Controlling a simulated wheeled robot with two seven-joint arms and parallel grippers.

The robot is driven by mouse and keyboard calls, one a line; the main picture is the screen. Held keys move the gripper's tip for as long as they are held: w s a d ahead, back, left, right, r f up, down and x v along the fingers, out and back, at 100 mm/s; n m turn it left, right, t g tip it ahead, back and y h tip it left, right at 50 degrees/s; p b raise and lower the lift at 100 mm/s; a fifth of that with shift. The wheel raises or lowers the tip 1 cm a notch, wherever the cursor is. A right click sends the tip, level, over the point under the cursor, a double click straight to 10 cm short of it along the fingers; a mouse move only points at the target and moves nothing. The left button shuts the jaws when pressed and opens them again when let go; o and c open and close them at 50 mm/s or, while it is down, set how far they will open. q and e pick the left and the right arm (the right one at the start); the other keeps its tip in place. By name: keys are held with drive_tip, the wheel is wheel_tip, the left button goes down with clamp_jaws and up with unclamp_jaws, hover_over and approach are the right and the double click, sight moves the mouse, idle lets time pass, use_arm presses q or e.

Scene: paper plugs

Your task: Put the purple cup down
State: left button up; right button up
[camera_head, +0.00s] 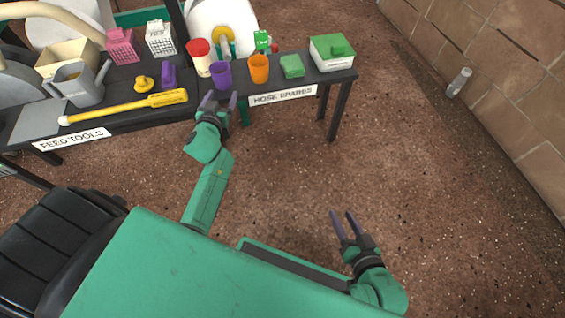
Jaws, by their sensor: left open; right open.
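The purple cup (221,74) stands upright on the dark table marked "HOSE SPARES", close to its front left edge. My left gripper (218,99) is open just in front of the cup, with its fingertips at the cup's lower part; I cannot tell whether they touch it. The sides of the cup's base are partly hidden by the fingers. My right gripper (345,222) is open and empty, over the bare floor and well away from the table.
An orange cup (259,68), a green block (292,66) and a white box with a green lid (332,53) stand to the right. A red-lidded container (202,57) is behind the cup. The left table holds a watering can (78,84) and a yellow tool (125,106).

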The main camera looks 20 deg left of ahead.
use_arm(q)
drive_tip(key=s+d+f+m+g+h, duration=0.1)
drive_tip(key=s+d+f+h, duration=0.2)
drive_tip(key=s+d, duration=0.3)
drive_tip(key=s+d+f+m+g+h, duration=0.1)
drive_tip(key=s+d+h, duration=0.4)
drive_tip(key=d, duration=1)
drive_tip(key=s+d+f+m+g+h, duration=0.2)
drive_tip(key=s+d+f+m+h, duration=0.1)
drive_tip(key=s+d, duration=0.5)
drive_tip(key=d+f+h, duration=0.1)
drive_tip(key=d+f, duration=0.1)
drive_tip(key=d, duration=0.1)
drive_tip(key=shift+s+f, duration=0.25)
drive_tip(key=shift+f, duration=0.05)
